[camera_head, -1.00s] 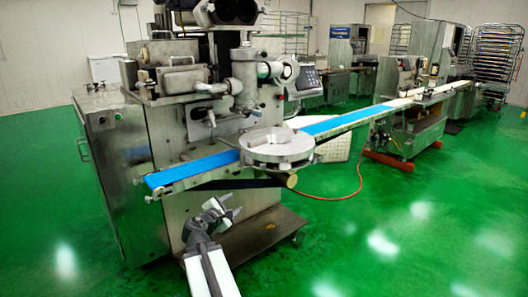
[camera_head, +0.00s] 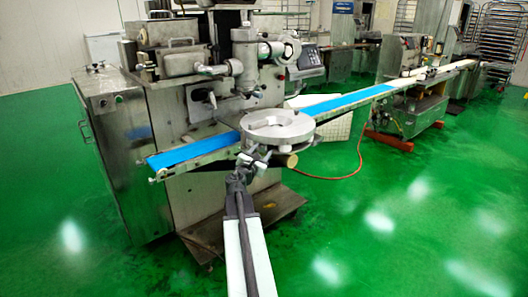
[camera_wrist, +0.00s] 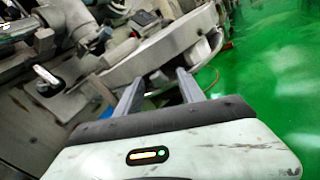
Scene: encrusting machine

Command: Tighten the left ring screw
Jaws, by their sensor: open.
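The encrusting machine's round metal ring (camera_head: 278,125) sits over the blue conveyor belt in the head view. In the wrist view its pale curved rim (camera_wrist: 125,72) fills the upper middle. My gripper (camera_head: 254,160) is open at the ring's lower left edge. In the wrist view its two grey fingers (camera_wrist: 160,82) stand apart and point at the underside of the ring, with small dark metal parts between and beyond them. I cannot tell for sure which of these parts is the left ring screw. No grip on anything shows, and contact is unclear.
The blue belt (camera_head: 190,152) runs left of the ring and continues to the right. A metal nozzle (camera_head: 245,72) hangs above and behind the ring. A lever with a pale end (camera_wrist: 46,76) shows left in the wrist view. Green floor (camera_head: 400,240) is open at right.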

